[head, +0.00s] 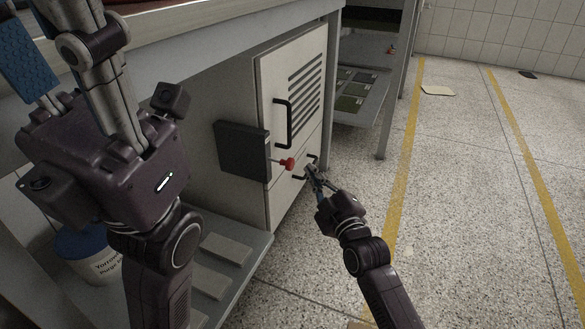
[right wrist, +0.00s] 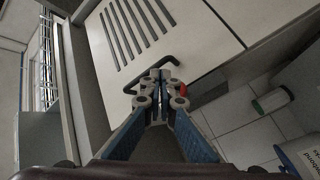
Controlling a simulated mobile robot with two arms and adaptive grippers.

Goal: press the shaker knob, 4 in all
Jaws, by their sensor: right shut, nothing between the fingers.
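The shaker knob (head: 287,163) is red. It sits on a short rod sticking out from a dark box (head: 243,151) on the side of a pale cabinet. My right gripper (head: 311,167) is shut and empty, a little right of the knob in the head view. In the right wrist view the knob (right wrist: 183,90) shows as a red patch just right of my shut fingertips (right wrist: 160,76), partly hidden by a finger. I cannot tell whether they touch. My left gripper (head: 60,70) is raised close to the camera at the upper left, its fingertips cut off.
The cabinet (head: 290,70) has a vent and a black handle (head: 283,124), with a lower dark handle beside my right gripper. A blue-lidded tub (head: 85,255) stands under the bench. Speckled floor (head: 460,190) with yellow lines is open at right.

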